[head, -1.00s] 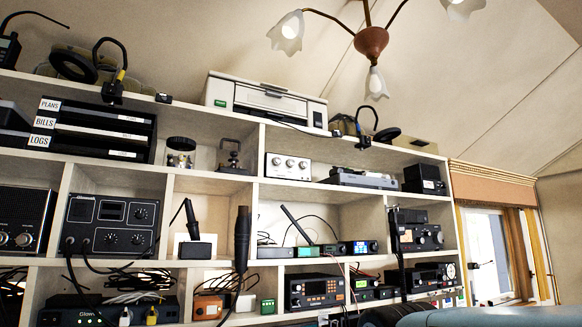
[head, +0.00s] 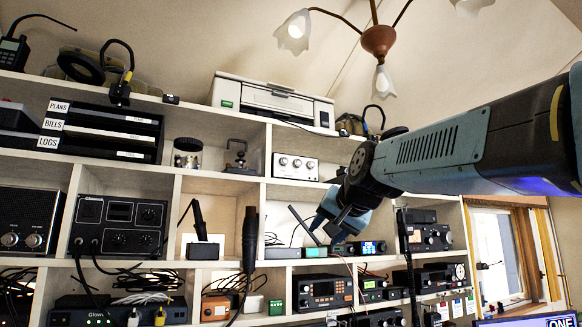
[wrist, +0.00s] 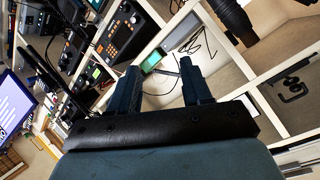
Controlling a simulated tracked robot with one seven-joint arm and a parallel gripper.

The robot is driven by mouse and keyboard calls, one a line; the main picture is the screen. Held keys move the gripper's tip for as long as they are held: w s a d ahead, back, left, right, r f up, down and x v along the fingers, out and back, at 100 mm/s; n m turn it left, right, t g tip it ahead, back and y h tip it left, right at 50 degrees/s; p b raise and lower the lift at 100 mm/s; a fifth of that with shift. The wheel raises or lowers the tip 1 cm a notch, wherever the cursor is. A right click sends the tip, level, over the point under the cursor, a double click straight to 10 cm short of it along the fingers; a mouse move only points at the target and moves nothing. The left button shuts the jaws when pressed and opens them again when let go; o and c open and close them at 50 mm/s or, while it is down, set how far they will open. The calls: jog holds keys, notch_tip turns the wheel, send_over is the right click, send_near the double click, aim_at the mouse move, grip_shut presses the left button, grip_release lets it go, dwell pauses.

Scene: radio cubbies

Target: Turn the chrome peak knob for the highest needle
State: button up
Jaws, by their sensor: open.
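My gripper (head: 328,222) is in front of the middle cubbies in the head view, open and empty. Its two dark blue fingers stand apart in the wrist view (wrist: 160,78). A pale box (head: 295,166) with three shiny knobs is in the cubby above and to the left of my gripper, apart from it. A dark grey unit (head: 118,226) with several dark knobs and a small window stands far left of it. I cannot tell which knob is the peak knob, and no needle can be read.
White shelving (head: 225,183) surrounds the devices with dividers. A small radio with a blue display (head: 366,248) sits close beside my gripper. A ceiling lamp (head: 379,42) hangs above, and a window (head: 492,255) is at right.

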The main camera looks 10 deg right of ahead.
jog(key=w+d+r+m+t, duration=0.1)
jog(key=w+r+m+t, duration=0.15)
jog(key=r, duration=0.85)
jog(key=w+d+r+m+t, duration=0.1)
jog(key=w+r+m+t, duration=0.2)
jog(key=r, duration=0.8)
jog(key=n, duration=0.2)
send_near(299, 163)
jog(key=shift+m+g, duration=0.25)
jog(key=w, duration=0.7)
jog(key=shift+w+a+r, duration=0.2)
jog(key=shift+w+a, duration=0.15)
jog(key=shift+w, duration=0.05)
jog(key=shift+c, duration=0.5)
grip_shut()
jog(key=shift+a, duration=0.2)
jog(key=shift+d, duration=0.15)
